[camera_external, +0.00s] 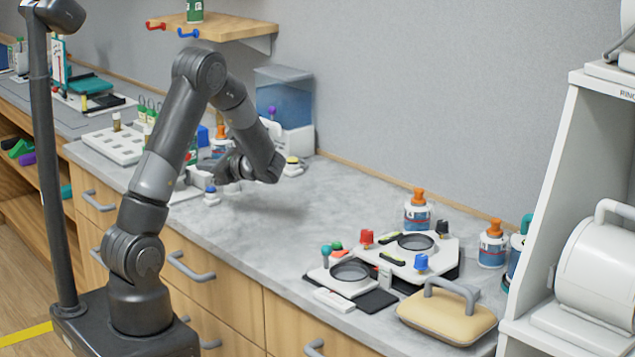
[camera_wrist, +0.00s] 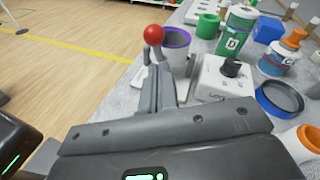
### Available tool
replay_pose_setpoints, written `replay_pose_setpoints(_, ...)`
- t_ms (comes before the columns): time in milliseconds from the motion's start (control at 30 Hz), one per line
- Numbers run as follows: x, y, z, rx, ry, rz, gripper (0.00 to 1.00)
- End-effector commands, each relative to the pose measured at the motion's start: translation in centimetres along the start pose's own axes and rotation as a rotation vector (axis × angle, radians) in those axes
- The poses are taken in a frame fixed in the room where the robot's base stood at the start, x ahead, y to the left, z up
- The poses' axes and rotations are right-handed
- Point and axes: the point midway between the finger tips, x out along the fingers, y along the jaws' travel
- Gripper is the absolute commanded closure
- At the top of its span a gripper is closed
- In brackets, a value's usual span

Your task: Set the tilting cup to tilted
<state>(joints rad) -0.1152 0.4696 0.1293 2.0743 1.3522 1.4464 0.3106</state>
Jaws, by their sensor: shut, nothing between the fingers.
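A grey cup with a purple rim (camera_wrist: 176,40), which looks like the tilting cup, stands near the counter's front edge in the wrist view. It looks upright, but its lower part is hidden behind my fingers. In the external view my gripper (camera_external: 207,181) is low over the counter's left part, and the cup cannot be made out there.
A white box with a black knob (camera_wrist: 231,68) stands right of my fingers. A green canister (camera_wrist: 236,28), an orange-capped bottle (camera_wrist: 275,58) and a blue-rimmed dish (camera_wrist: 279,100) crowd the right. The counter's middle (camera_external: 290,225) is clear in the external view.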

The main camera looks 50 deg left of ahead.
Motion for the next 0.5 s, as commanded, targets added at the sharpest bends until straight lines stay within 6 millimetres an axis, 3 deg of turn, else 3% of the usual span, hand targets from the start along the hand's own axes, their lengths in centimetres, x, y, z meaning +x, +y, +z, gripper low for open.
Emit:
replay_pose_setpoints(200,1.22,0.02,1.19,0.002,0.0,0.0,1.0)
replay_pose_setpoints(500,1.31,0.01,1.29,0.002,0.0,0.0,1.0)
